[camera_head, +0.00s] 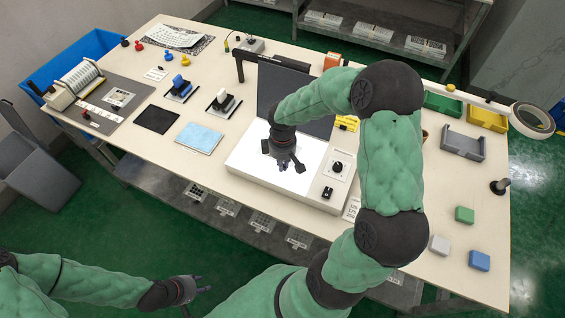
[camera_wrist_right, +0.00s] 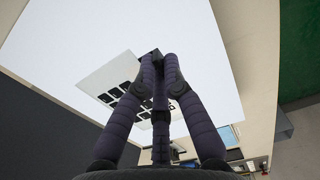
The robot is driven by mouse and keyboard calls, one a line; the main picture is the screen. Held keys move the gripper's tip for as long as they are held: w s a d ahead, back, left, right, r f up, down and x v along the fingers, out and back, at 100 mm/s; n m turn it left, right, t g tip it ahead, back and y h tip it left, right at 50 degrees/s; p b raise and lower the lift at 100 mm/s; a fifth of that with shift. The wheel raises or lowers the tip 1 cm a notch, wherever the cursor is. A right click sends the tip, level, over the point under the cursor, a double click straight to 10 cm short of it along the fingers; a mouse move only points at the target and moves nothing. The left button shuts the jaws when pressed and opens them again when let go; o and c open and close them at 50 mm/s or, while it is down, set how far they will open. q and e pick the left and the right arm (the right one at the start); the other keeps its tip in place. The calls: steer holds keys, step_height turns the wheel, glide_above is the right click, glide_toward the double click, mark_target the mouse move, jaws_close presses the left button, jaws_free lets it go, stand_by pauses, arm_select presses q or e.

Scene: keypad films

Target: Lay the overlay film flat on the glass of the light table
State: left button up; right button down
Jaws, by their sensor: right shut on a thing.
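The light table (camera_head: 234,162) stands on the bench with its white glass (camera_head: 252,152) lit; the glass also fills much of the right wrist view (camera_wrist_right: 190,30). The overlay film (camera_wrist_right: 117,75), a pale sheet with several black squares, is under my right fingers in the wrist view. My right gripper (camera_head: 284,166), also in the wrist view (camera_wrist_right: 160,60), is shut on the film over the glass. Fingers cover part of the film, and I cannot tell whether it touches the glass. My left gripper (camera_head: 208,284) looks open and empty, in front of the bench.
A dark upright panel (camera_head: 300,98) stands behind the glass. A switch box with a black knob (camera_head: 337,167) is at its right. A blue sheet (camera_head: 199,138) and a black sheet (camera_head: 157,119) lie to the left. Colored blocks (camera_head: 464,214) stand at the right.

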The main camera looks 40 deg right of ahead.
steer(key=shift+f, duration=0.2)
steer(key=c, duration=1.3)
jaws_free()
steer(key=shift+o, duration=0.2)
step_height(320, 180, up, 12)
